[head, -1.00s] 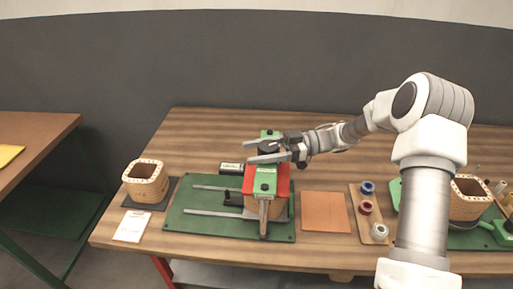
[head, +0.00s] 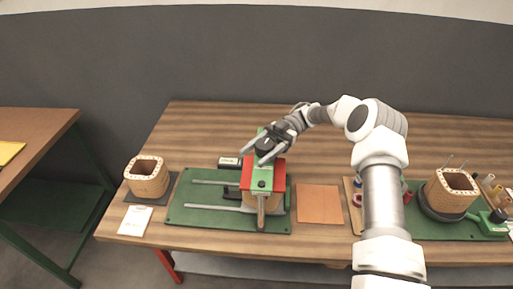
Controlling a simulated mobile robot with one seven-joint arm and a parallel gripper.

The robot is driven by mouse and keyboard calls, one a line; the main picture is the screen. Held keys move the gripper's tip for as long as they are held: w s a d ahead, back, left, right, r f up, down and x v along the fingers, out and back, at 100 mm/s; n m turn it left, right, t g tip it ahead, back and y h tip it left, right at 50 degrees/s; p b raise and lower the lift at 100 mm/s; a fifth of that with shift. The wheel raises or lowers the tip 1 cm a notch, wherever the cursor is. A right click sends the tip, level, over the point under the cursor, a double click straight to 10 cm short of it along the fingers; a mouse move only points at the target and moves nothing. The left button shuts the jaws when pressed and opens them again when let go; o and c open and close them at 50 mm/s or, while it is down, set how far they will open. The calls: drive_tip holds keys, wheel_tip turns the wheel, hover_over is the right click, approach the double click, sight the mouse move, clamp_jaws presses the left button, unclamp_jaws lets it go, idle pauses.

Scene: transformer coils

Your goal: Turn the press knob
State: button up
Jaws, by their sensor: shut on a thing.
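The press (head: 247,175) with its red plate and green top bar stands on a green base (head: 190,220) in the middle of the table. The dark round press knob (head: 265,146) sits on the far part of the green bar. My gripper (head: 263,152) reaches in from the right, with its two fingers on either side of the knob, shut on it. A coil former is clamped below the press plate and is mostly hidden. A wooden handle-like bar (head: 261,211) points to the front.
A wooden coil former (head: 147,176) on a dark mat and a white card (head: 135,221) are at the left. An orange sheet (head: 319,204) lies right of the press. Another coil former (head: 450,192) stands at the right. My arm covers part of the spool board.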

drive_tip(key=shift+r, duration=0.1)
idle(0.3)
drive_tip(key=o, duration=1.4)
drive_tip(key=shift+w, duration=0.1)
